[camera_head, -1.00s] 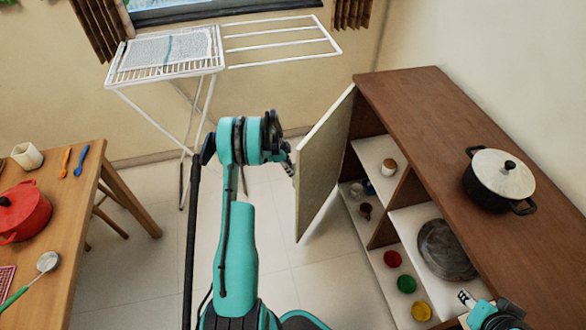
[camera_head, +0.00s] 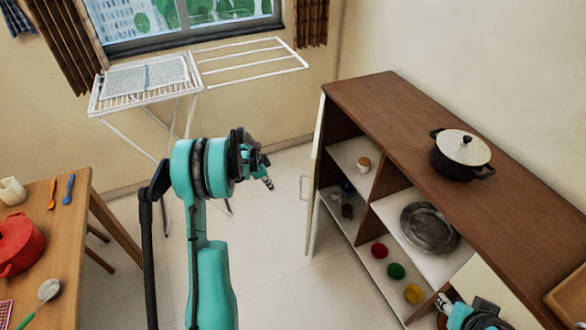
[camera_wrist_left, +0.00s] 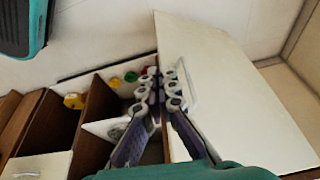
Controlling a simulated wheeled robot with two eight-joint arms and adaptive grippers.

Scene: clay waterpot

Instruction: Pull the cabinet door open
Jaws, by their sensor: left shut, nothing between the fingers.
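The cabinet (camera_head: 400,110) has a brown top and white shelves, with its left compartments uncovered. Its white door (camera_head: 315,175) stands open, swung out at the far left end and seen nearly edge-on. A slim handle (camera_head: 303,188) shows on the door. My left gripper (camera_head: 268,183) is left of the door, apart from it in the head view. In the left wrist view its fingers (camera_wrist_left: 165,88) are shut and empty, beside the door panel (camera_wrist_left: 235,100) and close to its handle (camera_wrist_left: 187,84). My right gripper (camera_head: 443,303) is at the lower right; its fingers are too small to judge.
A black pot with a white lid (camera_head: 462,155) stands on the cabinet top. A grey plate (camera_head: 430,227) and several coloured items (camera_head: 396,271) are on the shelves. A wooden table (camera_head: 60,230) stands left, a drying rack (camera_head: 145,80) behind. Floor between is clear.

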